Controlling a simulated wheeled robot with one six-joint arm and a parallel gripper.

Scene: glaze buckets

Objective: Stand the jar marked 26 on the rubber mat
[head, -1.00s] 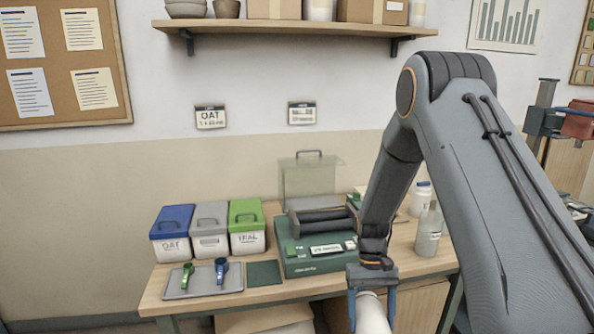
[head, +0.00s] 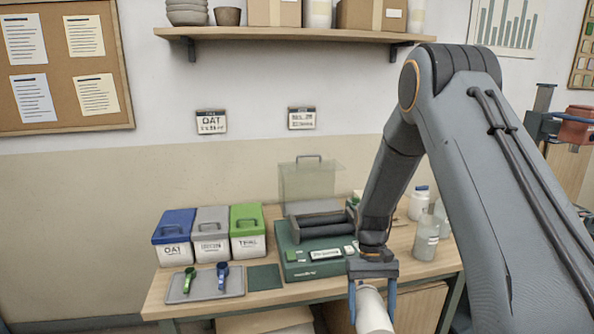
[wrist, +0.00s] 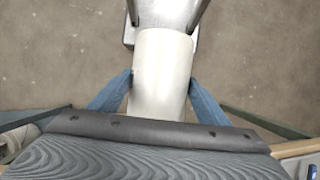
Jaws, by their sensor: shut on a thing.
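My gripper (head: 373,287) is shut on a white jar (head: 372,311) in front of the table's front edge. In the wrist view the jar (wrist: 160,75) sits between the two blue fingers, over the floor. No number shows on the jar from these sides, so I cannot tell its mark. The dark green rubber mat (head: 264,278) lies flat and bare on the table, to the left of my gripper, between a grey tray and a green machine.
The grey tray (head: 205,291) holds a green and a blue scoop. Blue, grey and green-lidded bins (head: 247,245) stand behind the tray and mat. The green machine (head: 315,262) stands right of the mat. Bottles (head: 425,240) stand at the table's right.

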